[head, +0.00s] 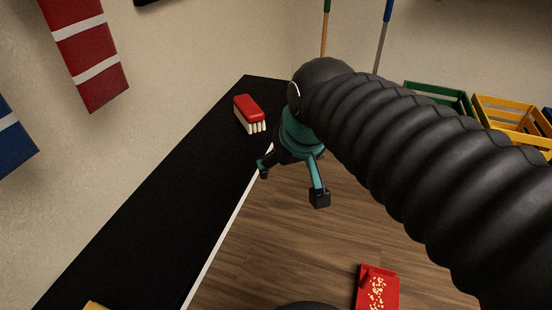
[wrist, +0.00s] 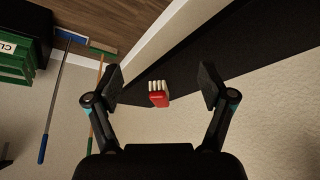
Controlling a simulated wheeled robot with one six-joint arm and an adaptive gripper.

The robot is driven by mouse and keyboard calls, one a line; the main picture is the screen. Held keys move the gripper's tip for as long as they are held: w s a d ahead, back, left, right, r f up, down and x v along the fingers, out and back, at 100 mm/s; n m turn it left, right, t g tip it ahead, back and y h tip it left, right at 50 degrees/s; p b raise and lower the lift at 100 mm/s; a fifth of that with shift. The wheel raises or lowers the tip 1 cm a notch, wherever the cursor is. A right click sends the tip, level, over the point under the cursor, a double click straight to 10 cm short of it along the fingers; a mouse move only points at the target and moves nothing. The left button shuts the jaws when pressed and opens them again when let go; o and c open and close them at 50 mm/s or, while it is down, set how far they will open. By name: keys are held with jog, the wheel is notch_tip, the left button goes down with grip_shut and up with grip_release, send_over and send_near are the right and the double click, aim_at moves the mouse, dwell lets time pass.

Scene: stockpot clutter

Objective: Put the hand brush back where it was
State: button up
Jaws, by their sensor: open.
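The hand brush (head: 249,114) has a red back and white bristles. It lies on the black counter (head: 170,200) near its far end, close to the wall. In the wrist view the hand brush (wrist: 159,94) shows beyond and between my fingers, apart from them. My gripper (head: 291,184) is open and empty. In the head view it hangs to the right of the brush, by the counter's white edge. In the wrist view both fingers of my gripper (wrist: 160,83) are spread wide.
A red dustpan (head: 377,288) with pale crumbs is on the wooden floor. Green (head: 438,97) and yellow (head: 510,115) crates stand at the back right. Two long handles (head: 383,35) lean at the back wall. Most of the counter is bare; a yellow thing (head: 96,306) shows at its near end.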

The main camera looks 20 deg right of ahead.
jog(key=s+f, duration=0.4)
jog(key=s, duration=0.2)
jog(key=shift+s+d, duration=0.2)
jog(key=shift+s, duration=0.05)
jog(key=shift+f, duration=0.1)
